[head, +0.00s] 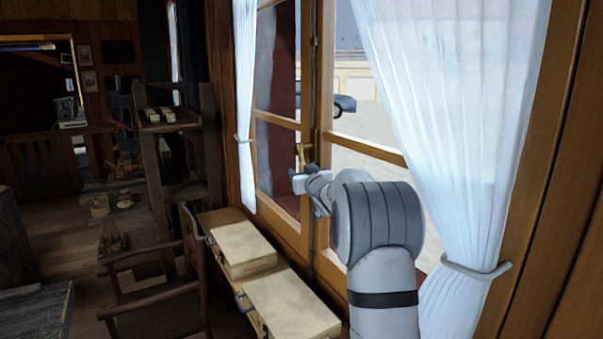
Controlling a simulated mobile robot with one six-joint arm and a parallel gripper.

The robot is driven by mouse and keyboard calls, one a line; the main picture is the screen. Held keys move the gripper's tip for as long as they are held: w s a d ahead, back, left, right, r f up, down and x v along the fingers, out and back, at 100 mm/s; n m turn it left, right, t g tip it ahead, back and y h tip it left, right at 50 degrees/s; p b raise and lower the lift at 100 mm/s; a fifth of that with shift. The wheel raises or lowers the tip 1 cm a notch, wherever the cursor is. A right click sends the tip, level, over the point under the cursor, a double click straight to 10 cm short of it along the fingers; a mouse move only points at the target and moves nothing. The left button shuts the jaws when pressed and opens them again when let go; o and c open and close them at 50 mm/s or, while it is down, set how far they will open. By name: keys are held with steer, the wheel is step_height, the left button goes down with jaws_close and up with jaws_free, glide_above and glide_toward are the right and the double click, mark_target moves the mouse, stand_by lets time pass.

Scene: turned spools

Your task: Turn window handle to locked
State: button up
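The window (311,130) has a wooden frame with several panes. My gripper (303,183) is at the window's middle upright, at or just below the handle. My grey arm covers part of the frame around it. The fingers are small and partly hidden by my wrist, so I cannot tell whether they touch the handle or are open or shut. The handle's lower part is hidden.
White curtains hang at the left (245,100) and right (460,120) of the window. Below it, a bench holds two pale wooden boxes (243,248). A wooden chair (165,290) stands left of the bench. A shelf (165,125) stands behind. Some floor at the left is free.

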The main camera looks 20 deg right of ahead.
jaws_close()
stand_by(0.3)
steer(key=shift+f+b, duration=0.15)
steer(key=shift+b, duration=0.15)
steer(key=w+t+b, duration=0.1)
steer(key=b, duration=0.4)
steer(key=w+t+b, duration=0.1)
steer(key=t+b, duration=0.1)
steer(key=b, duration=0.3)
steer(key=m+t+b, duration=0.1)
steer(key=b, duration=0.4)
steer(key=shift+w+a+r+t, duration=0.3)
steer(key=shift+w+r+t, duration=0.05)
steer(key=shift+w+t, duration=0.05)
steer(key=shift+c, duration=2.1)
jaws_free()
steer(key=shift+r, duration=0.1)
steer(key=o, duration=0.4)
steer(key=shift+w+f, duration=0.15)
steer(key=shift+f, duration=0.05)
